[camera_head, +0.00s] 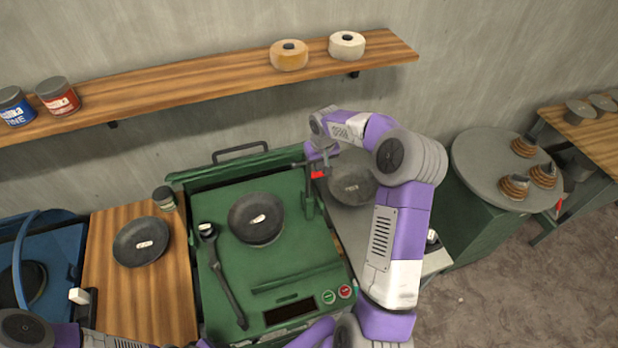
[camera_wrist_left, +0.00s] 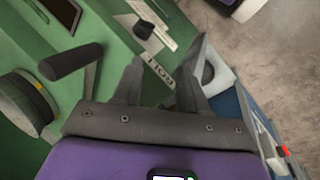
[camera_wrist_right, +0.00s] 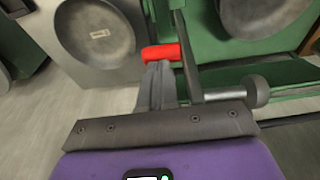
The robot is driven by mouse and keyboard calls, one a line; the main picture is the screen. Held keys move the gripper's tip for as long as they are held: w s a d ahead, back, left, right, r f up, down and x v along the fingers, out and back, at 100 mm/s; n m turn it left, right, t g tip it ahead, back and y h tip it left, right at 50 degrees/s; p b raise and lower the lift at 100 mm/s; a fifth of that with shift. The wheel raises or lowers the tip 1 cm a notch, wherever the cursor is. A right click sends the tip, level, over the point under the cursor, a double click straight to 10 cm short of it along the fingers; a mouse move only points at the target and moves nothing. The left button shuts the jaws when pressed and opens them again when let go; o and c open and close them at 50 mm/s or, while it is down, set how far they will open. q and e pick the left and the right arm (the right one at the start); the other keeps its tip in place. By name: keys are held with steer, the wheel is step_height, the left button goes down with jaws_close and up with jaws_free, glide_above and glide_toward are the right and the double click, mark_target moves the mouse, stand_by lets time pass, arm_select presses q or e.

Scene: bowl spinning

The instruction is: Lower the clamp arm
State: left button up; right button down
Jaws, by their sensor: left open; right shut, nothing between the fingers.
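The clamp on the green machine has a green upright post (camera_head: 308,196) at the machine's right edge and a red-tipped handle (camera_head: 318,174) near its top. In the right wrist view the red handle (camera_wrist_right: 160,52) is just ahead of the fingertips, and a grey rounded end (camera_wrist_right: 258,90) is to their right. My right gripper (camera_head: 322,155) is at the top of the clamp, shut and empty; contact with the handle cannot be told. My left gripper (camera_wrist_left: 162,72) is open and empty above the front of the machine. Its fingers are out of the head view.
A dark bowl (camera_head: 256,218) lies on the green machine (camera_head: 275,272) with a wrench (camera_head: 226,274) beside it. Other bowls lie on the wooden board (camera_head: 142,241) and the grey surface to the right (camera_head: 352,184). Buttons (camera_head: 345,291) are at the front. A shelf (camera_head: 200,84) runs behind.

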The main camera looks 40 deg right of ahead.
steer(key=w+a+b, duration=0.3)
steer(key=a, duration=0.6)
steer(key=shift+a+f+b, duration=0.25)
steer(key=shift+f+b, duration=0.15)
stand_by(0.9)
steer(key=shift+w+a+f+b, duration=0.2)
steer(key=shift+a+f+b, duration=0.15)
steer(key=shift+a, duration=0.25)
steer(key=shift+w+a+f+b, duration=0.15)
steer(key=shift+a+f+b, duration=0.1)
steer(key=shift+a+b, duration=0.25)
steer(key=a+f+b, duration=0.1)
steer(key=a, duration=0.1)
steer(key=w+a+f+b, duration=0.1)
steer(key=a+f+b, duration=0.1)
steer(key=shift+w+f, duration=0.1)
steer(key=shift+f, duration=0.1)
steer(key=shift+d, duration=0.1)
